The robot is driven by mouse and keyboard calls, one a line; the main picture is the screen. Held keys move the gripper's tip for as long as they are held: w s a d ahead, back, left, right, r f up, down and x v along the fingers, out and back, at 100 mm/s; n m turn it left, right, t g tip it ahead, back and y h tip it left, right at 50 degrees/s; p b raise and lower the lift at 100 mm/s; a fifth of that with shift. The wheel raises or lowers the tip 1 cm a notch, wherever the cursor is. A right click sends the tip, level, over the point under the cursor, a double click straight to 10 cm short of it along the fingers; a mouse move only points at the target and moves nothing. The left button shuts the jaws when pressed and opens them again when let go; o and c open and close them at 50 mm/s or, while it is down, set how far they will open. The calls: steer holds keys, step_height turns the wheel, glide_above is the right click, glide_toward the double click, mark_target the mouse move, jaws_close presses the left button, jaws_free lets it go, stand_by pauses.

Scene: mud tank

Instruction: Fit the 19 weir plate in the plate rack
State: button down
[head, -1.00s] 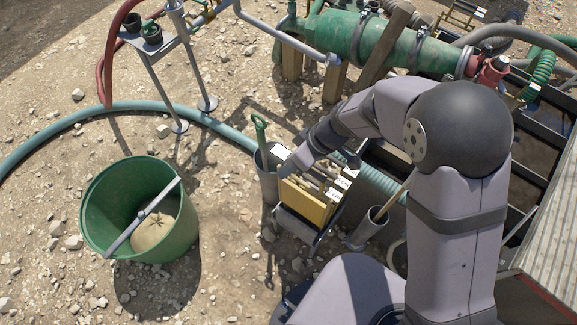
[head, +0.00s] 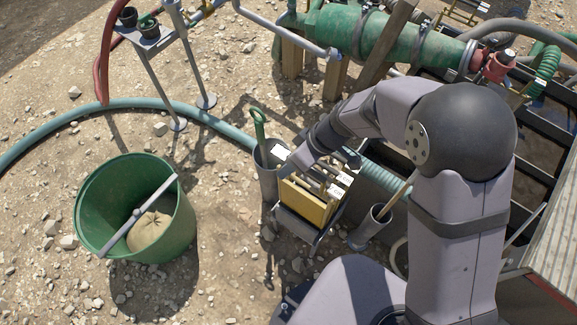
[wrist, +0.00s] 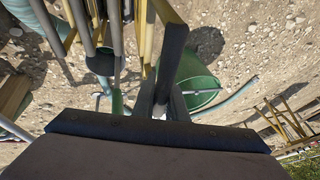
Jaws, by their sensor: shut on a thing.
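The plate rack (head: 296,222) stands on the ground at the middle of the head view, with several yellow and grey plates upright in it and white tags at its right side. My gripper comes down at the rack's upper left in the head view, its fingers mostly hidden by my arm. In the wrist view my gripper (wrist: 163,103) is shut on a dark, narrow piece (wrist: 172,55), seen nearly edge-on, which I take to be the weir plate. Its number cannot be read. Whether it touches the rack is not clear. The rack's plates (wrist: 149,32) show at upper left.
A grey tube (head: 266,180) with a green-handled tool stands close at the rack's left, and another tube (head: 372,226) at its right. A green tub (head: 105,205) holding a sack is farther left. A teal hose (head: 70,118) crosses behind. Stony ground lies between tub and rack.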

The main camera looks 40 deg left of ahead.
steer(key=shift+f+b, duration=1.65)
steer(key=shift+b, duration=0.15)
steer(key=shift+f, duration=0.1)
steer(key=shift+f+b, duration=2.7)
steer(key=shift+b, duration=0.35)
steer(key=shift+f+b, duration=2)
steer(key=shift+b, duration=0.15)
steer(key=c, duration=1.7)
jaws_free()
steer(key=shift+p+v, duration=0.95)
steer(key=shift+v, duration=2.75)
steer(key=shift+a, duration=0.1)
